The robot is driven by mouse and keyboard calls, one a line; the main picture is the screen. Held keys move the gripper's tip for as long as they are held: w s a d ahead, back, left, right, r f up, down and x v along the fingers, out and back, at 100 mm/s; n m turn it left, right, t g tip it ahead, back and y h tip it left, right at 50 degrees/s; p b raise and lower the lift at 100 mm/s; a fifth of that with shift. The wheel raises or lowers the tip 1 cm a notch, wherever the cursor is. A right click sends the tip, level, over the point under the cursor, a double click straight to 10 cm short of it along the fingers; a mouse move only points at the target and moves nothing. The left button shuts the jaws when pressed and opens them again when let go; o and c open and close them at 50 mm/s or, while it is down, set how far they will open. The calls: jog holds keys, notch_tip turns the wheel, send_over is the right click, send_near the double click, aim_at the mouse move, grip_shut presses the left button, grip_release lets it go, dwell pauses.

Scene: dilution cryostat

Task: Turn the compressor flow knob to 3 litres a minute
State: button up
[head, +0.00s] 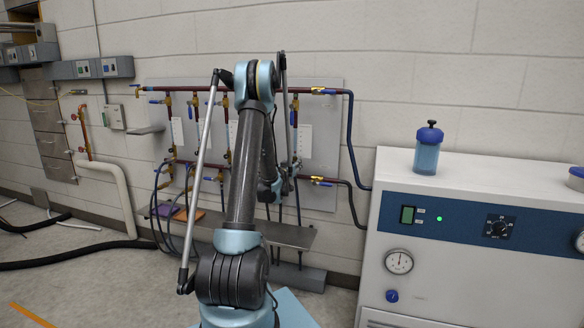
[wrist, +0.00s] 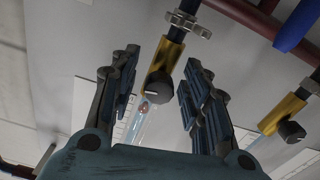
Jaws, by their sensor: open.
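In the wrist view my gripper (wrist: 160,66) is open. Its two dark fingers stand left and right of a black knob (wrist: 160,87) on a brass valve (wrist: 170,55), with a gap on both sides. Just below the knob is a clear flow tube (wrist: 138,122) with a small reddish float near its top in the picture. A white scale card (wrist: 88,100) is partly hidden behind the left finger. No label or figure is legible, so I cannot tell the flow value. In the head view my arm reaches to the wall panel (head: 325,190) and hides much of it.
A second brass valve (wrist: 282,115) with a black knob (wrist: 291,131) is right of my gripper. Pipes and a blue handle (wrist: 300,25) are close at upper right. A white cabinet (head: 470,175) with a dial (head: 498,226) and gauge (head: 399,261) stands right of the panel.

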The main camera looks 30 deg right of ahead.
jog(key=v, duration=1.1)
jog(key=shift+s+a, duration=0.2)
jog(key=shift+a, duration=0.05)
